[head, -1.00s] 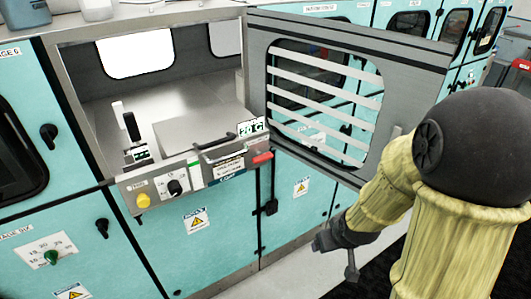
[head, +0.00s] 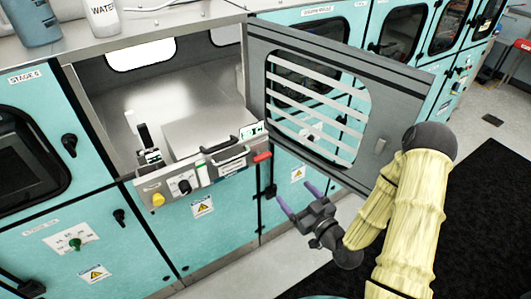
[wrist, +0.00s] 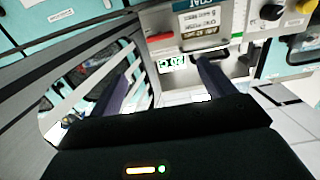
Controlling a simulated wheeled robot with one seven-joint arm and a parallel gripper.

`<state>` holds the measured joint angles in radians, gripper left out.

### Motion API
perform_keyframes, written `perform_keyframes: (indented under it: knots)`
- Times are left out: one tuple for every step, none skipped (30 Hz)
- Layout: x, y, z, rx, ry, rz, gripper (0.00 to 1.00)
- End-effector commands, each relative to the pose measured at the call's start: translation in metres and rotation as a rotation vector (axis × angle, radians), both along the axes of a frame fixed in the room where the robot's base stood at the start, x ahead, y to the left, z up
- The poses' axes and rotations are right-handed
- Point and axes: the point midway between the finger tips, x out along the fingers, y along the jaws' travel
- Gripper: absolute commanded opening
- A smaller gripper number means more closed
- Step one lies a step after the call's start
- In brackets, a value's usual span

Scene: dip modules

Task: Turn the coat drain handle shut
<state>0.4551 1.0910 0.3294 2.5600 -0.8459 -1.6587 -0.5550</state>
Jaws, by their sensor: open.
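The control panel (head: 215,172) of the open chamber carries a small red handle (head: 262,157) at its right end. The red handle also shows in the wrist view (wrist: 160,37). I cannot read a drain label, so I cannot tell for sure that this is the coat drain handle. My gripper (head: 291,190) is open and empty, in front of the cabinet, below and to the right of the red handle and apart from it. In the wrist view its two fingers (wrist: 162,68) point towards the panel.
The slatted grey door (head: 385,130) stands open to the right, close to my arm. The panel also has a yellow knob (head: 158,199), a black knob (head: 184,186) and a black bar handle (head: 222,146). Bottles (head: 103,16) stand on top. Floor shows below the gripper.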

Motion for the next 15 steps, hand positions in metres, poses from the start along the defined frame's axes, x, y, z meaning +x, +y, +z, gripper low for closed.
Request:
perform_keyframes:
  knots:
    - [-0.0003, -0.0002, 0.0016, 0.008, -0.005, -0.003, 0.82]
    - [-0.0003, -0.0003, 0.0016, 0.01, -0.008, -0.004, 0.82]
    - [-0.0003, -0.0003, 0.0014, 0.01, -0.008, -0.004, 0.82]
    - [-0.0002, -0.0002, 0.0011, 0.009, -0.008, -0.003, 0.82]
    - [-0.0002, -0.0002, 0.001, 0.009, -0.007, -0.003, 0.82]
    - [0.0, -0.0003, 0.0009, 0.008, -0.007, -0.003, 0.82]
    - [0.0, -0.0003, 0.0009, 0.007, -0.007, -0.003, 0.82]
    - [0.0, -0.0003, 0.0009, 0.007, -0.007, -0.003, 0.82]
    - [0.0, -0.0002, 0.0007, 0.007, -0.007, -0.003, 0.82]
    - [0.0003, 0.0, 0.0006, 0.007, -0.006, -0.003, 0.82]
    - [0.0008, 0.0002, 0.0004, 0.006, -0.007, -0.003, 0.82]
    - [0.0017, 0.0008, 0.0, 0.005, -0.007, -0.003, 0.82]
    - [0.0029, 0.0015, -0.0004, 0.004, -0.008, -0.003, 0.82]
    - [0.0042, 0.0021, -0.0008, 0.003, -0.009, -0.002, 0.82]
    - [0.0065, 0.0036, -0.0016, 0.003, -0.009, -0.002, 0.82]
